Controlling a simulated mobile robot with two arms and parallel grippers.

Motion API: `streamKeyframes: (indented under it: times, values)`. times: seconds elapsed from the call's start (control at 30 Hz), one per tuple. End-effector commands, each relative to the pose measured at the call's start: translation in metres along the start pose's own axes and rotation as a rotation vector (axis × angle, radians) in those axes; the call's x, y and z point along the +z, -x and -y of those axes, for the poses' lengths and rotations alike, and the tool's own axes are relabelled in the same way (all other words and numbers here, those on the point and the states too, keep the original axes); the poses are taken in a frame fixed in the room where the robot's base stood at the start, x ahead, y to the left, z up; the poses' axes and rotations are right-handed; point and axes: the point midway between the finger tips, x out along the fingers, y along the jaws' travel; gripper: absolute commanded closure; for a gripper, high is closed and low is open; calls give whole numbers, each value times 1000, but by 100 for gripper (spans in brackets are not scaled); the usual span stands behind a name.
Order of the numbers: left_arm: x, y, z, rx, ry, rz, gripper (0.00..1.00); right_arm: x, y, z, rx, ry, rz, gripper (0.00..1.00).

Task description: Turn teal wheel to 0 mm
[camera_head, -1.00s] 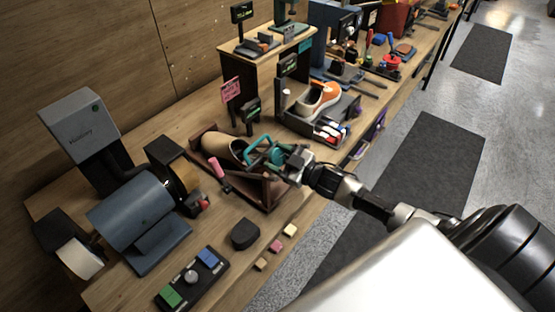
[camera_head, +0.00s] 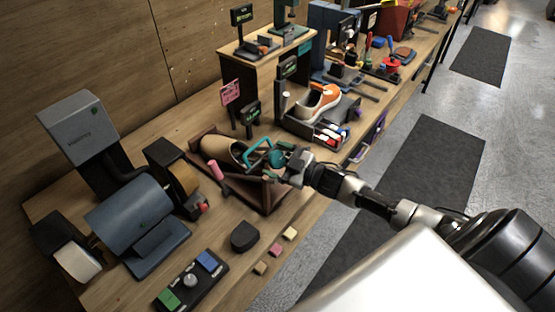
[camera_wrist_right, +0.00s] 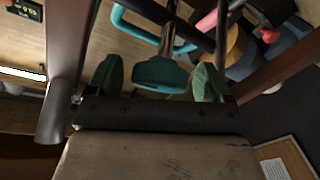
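The teal wheel (camera_wrist_right: 160,75) is in the middle of the right wrist view, on a metal shaft. My right gripper (camera_wrist_right: 158,80) is open, with one green fingertip on each side of the wheel and a narrow gap showing on both sides. In the head view the right gripper (camera_head: 284,166) is at the right end of a brown wooden cradle (camera_head: 268,196). A teal tube frame (camera_head: 258,154) and a tan shoe form (camera_head: 220,149) are in the cradle. The wheel is small and partly hidden by the gripper there. The left gripper is not in view.
A pink-handled tool (camera_head: 217,170) is at the cradle's left side. A grinder with a blue drum (camera_head: 130,212) stands at the left. An orange and white sneaker (camera_head: 318,101) sits behind the cradle. Small blocks (camera_head: 274,249) and a button panel (camera_head: 190,281) lie in front.

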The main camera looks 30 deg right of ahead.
Motion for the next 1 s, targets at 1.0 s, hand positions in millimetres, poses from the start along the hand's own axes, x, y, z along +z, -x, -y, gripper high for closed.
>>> streamKeyframes:
  times: [1.0]
  values:
    - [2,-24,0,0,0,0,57,1,104,1,0,-1,1,19]
